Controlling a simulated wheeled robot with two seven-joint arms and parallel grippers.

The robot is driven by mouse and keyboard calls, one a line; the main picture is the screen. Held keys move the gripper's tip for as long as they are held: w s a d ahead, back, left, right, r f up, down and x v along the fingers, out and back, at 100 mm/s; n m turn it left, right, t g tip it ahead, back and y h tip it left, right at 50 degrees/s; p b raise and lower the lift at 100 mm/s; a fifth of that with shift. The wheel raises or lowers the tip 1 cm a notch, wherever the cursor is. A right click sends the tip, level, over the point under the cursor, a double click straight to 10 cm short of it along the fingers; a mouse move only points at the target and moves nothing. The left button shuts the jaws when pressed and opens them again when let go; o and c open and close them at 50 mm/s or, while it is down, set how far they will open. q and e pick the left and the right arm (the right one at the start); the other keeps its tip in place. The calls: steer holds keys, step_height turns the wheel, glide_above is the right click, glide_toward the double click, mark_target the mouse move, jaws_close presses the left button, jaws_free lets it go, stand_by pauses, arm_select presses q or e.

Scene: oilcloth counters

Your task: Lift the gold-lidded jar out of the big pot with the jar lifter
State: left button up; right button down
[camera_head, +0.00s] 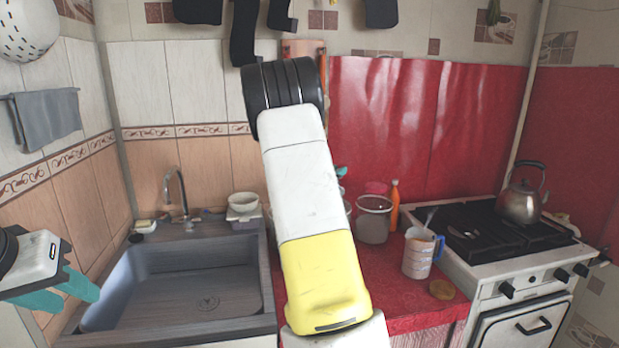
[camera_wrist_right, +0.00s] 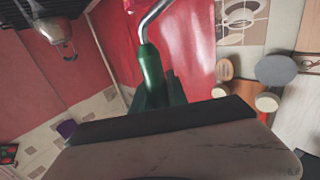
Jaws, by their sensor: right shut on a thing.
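My right gripper (camera_wrist_right: 160,92) shows in the right wrist view, shut on the green handle of the jar lifter (camera_wrist_right: 151,64). In the head view my arm covers the middle and the right gripper is out of sight. My left gripper (camera_head: 80,297), with teal fingers, is empty at the left edge, beside the sink; its fingertips look apart. I cannot make out the big pot or the gold-lidded jar for certain.
A grey-white container (camera_head: 373,222) and an orange bottle (camera_head: 395,205) stand on the red counter (camera_head: 400,315). A measuring cup (camera_head: 416,258) and a round brownish thing (camera_head: 442,289) are nearer. A kettle (camera_head: 522,203) sits on the stove (camera_head: 540,256). The sink (camera_head: 165,303) is at left.

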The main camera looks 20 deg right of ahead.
step_height(320, 180, up, 10)
stand_by(1.3)
steer(key=shift+f, duration=0.1)
steer(key=s+d, duration=0.8)
steer(key=s, duration=0.5)
steer(key=shift+d, duration=0.35)
stand_by(1.2)
stand_by(0.7)
